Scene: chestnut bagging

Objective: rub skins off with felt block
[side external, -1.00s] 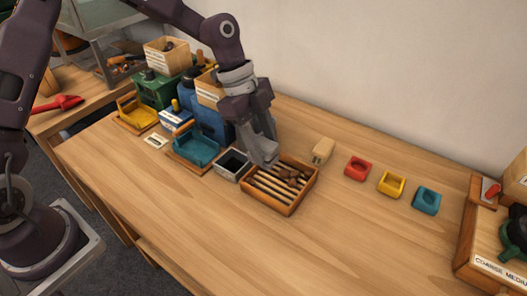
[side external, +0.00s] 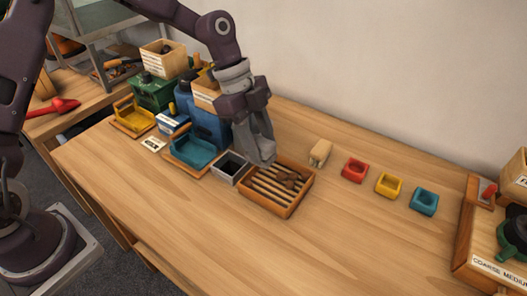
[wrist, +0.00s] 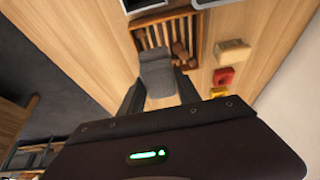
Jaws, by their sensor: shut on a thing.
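My gripper (wrist: 159,92) is shut on a grey block (wrist: 156,70), which looks like the felt block. It shows between the dark fingers in the wrist view. In the side view my gripper (side external: 264,158) is over the back left part of a slatted wooden tray (side external: 268,208). Several brown chestnuts (side external: 292,178) lie on the slats at the tray's right side. They show partly in the wrist view (wrist: 180,50), just right of the block. I cannot tell whether the block touches a chestnut. The skins are too small to make out.
A dark open metal box (side external: 231,167) stands against the tray's left. A blue-green scoop-like bin (side external: 193,150) is further left. The front table is clear.

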